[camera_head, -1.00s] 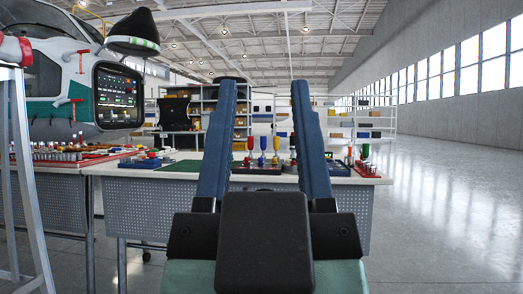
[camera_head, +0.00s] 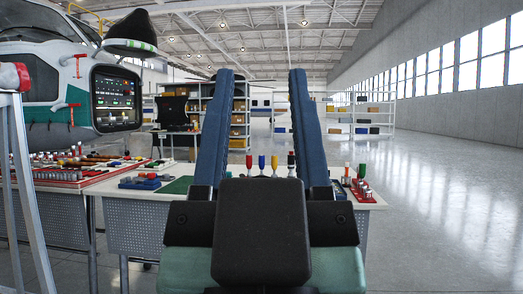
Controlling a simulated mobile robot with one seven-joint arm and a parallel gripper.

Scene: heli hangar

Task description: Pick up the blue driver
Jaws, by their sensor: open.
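My gripper (camera_head: 262,74) is open and empty. Its two blue fingers point forward and up, and the drivers appear in the gap between them. The driver's lower part and its holder are hidden behind my gripper.
The bench (camera_head: 140,226) spreads left and right of my gripper. A red tray (camera_head: 362,193) with metal pieces is at its right end; a green mat (camera_head: 177,185) and blue holder (camera_head: 142,183) are on the left. A ladder (camera_head: 22,190) stands far left. Open floor (camera_head: 440,200) lies right.

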